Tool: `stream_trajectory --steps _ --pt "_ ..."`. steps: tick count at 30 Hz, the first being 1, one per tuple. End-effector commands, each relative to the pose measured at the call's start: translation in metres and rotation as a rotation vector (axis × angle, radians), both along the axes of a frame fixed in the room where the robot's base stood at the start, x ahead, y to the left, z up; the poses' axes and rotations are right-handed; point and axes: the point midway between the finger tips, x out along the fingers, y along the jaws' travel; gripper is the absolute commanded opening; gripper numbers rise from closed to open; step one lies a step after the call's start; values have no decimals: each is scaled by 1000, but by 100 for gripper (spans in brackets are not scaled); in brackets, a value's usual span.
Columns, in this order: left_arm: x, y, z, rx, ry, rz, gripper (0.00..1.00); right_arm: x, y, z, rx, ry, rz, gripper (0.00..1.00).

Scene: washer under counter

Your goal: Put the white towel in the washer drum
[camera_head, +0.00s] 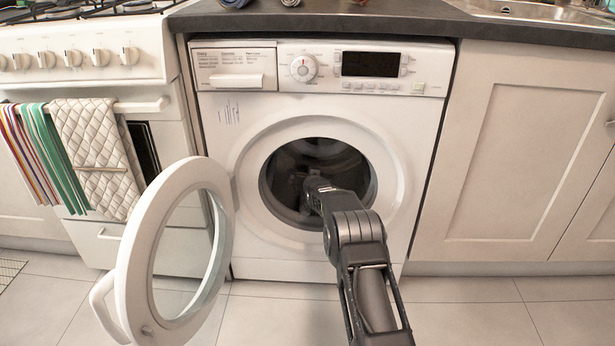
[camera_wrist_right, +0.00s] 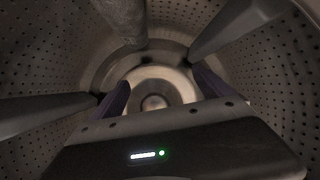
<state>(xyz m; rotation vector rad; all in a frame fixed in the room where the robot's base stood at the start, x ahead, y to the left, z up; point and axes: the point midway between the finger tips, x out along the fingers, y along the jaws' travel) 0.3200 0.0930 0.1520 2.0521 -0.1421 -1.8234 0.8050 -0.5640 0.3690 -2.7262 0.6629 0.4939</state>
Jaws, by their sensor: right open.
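The washer (camera_head: 418,125) stands under the counter with its round door (camera_head: 130,250) swung open to the left. My right arm reaches through the opening, and my right gripper (camera_head: 309,187) is inside the dark drum (camera_head: 330,155). In the right wrist view, the gripper (camera_wrist_right: 162,88) has its fingers apart with nothing between them. The perforated drum wall (camera_wrist_right: 280,70) surrounds it, and the round centre of the drum's back (camera_wrist_right: 153,102) shows between the fingers. I see no loose white towel in the drum. A cream quilted cloth (camera_head: 92,145) hangs on the oven rail. My left gripper is out of view.
The open door's handle (camera_head: 105,310) sticks out at the front left. A striped cloth (camera_head: 45,150) hangs beside the quilted one on the oven (camera_head: 80,60). A closed cupboard (camera_head: 530,150) is at the right. The tiled floor (camera_head: 460,310) at the right front is clear.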

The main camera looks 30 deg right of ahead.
Motion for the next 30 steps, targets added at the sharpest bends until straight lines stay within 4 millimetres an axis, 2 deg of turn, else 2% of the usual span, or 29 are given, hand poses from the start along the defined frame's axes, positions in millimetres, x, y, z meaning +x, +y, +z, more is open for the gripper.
stream_trajectory --steps 8,24,30 --pt "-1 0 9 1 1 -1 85 -8 5 9 1 -1 2 90" --pt "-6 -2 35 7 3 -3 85 -61 29 32 -1 -2 1 90" --pt "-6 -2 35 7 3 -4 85 -65 30 32 -1 -3 -1 90"
